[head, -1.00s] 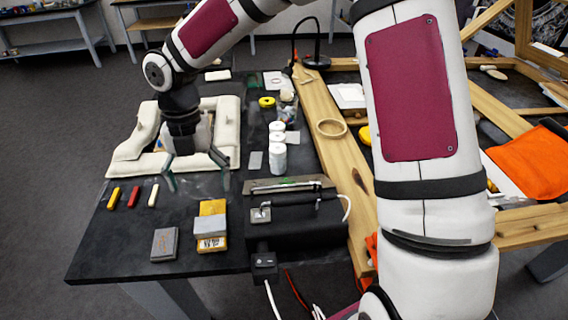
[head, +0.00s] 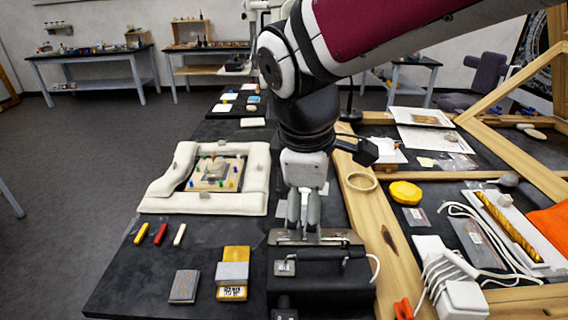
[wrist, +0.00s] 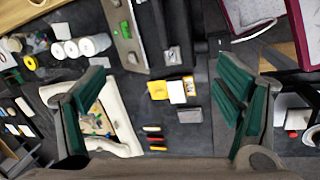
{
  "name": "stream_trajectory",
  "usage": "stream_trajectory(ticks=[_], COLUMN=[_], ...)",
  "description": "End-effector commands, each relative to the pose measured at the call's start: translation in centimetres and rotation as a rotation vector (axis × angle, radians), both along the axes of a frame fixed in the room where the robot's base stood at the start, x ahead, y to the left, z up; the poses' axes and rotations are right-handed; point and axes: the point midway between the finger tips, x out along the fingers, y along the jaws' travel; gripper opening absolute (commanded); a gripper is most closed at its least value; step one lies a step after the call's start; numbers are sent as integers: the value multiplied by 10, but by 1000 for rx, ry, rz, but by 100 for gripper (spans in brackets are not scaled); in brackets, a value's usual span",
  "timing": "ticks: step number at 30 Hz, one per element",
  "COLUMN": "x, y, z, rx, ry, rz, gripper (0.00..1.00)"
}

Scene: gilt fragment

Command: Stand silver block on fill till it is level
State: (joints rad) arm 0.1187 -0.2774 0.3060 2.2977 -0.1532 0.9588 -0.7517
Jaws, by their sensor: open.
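A silver block (head: 232,272) lies on a yellow box with a printed label (head: 233,293), near the table's front edge. In the wrist view the silver block (wrist: 177,92) shows beside yellow. The fragment (head: 213,169), with small coloured pins around it, lies inside a cream padded surround (head: 160,188); the fill itself is too small to tell. The surround is partly behind a finger in the wrist view (wrist: 125,105). My gripper (head: 303,222) is open and empty, fingers down, right of the surround and above or behind the black case; its teal-padded fingers spread wide in the wrist view.
A black case with a handle (head: 330,280) stands right of the silver block. A grey block (head: 185,286) lies left of it. Red (head: 160,234), yellow (head: 141,233) and white (head: 179,234) sticks lie at the left. A wooden beam (head: 385,235) bounds the right side.

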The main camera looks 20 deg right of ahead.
Motion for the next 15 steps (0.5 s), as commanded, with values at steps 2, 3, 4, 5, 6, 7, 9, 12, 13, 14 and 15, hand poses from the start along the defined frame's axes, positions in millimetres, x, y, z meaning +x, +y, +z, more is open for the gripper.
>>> stream_trajectory(ticks=[2,3,4,5,6,7,9,12,13,14,15], x=[-16,-24,-30,-35,-43,-48,-60,-74,-77,-80,-83], y=[-7,-11,-13,-15,-18,-20,-23,-26,-27,-28,-28], z=[10,13,16,18,21,22,25,27,27,28,27], rx=[47,76,100,125,160,188,254,343,366,386,410], ry=[-70,-100,-125,-147,-177,-197,-238,-281,-290,-298,-304], rz=[-153,-231,-289,-347,-422,-479,-600,-747,-781,-813,-848], gripper=[85,85,85,85,85,85,85,85,85,85,85])
